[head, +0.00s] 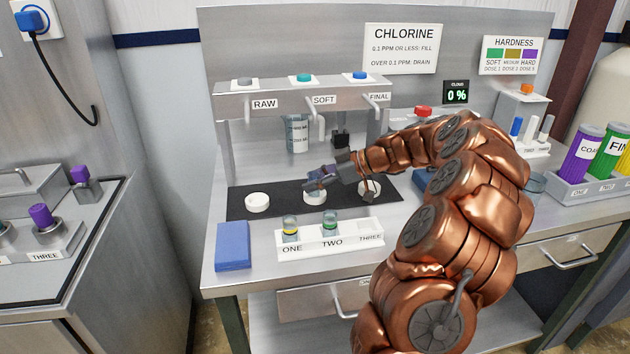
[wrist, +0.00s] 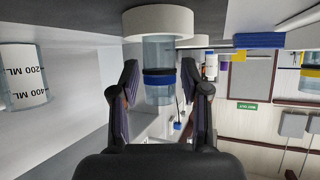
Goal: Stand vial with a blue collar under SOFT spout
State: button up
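The vial with a blue collar (wrist: 159,88) shows in the wrist view, where the picture is upside down. Its base meets a white round pad (wrist: 158,22), and it looks upright. My gripper (wrist: 160,80) has one finger on each side of the vial, with a visible gap on both sides, so it is open around it. In the head view my gripper (head: 318,182) is low over the middle white pad (head: 314,197), below and in front of the SOFT spout (head: 320,128). The vial is mostly hidden there by my gripper.
A rack (head: 345,238) in front holds a yellow-collared vial (head: 290,228) at ONE and a green-collared vial (head: 330,225) at TWO; THREE looks empty. White pads stand left (head: 257,202) and right (head: 369,191). A graduated container (head: 298,135) is behind. A blue block (head: 232,246) lies front left.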

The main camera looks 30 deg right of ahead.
jog(key=shift+r, duration=0.2)
jog(key=shift+s+d+r+p, duration=0.1)
jog(key=shift+p, duration=0.25)
jog(key=b+v, duration=0.2)
jog(key=v, duration=0.9)
jog(key=shift+s+d, duration=0.25)
jog(key=shift+d, duration=0.05)
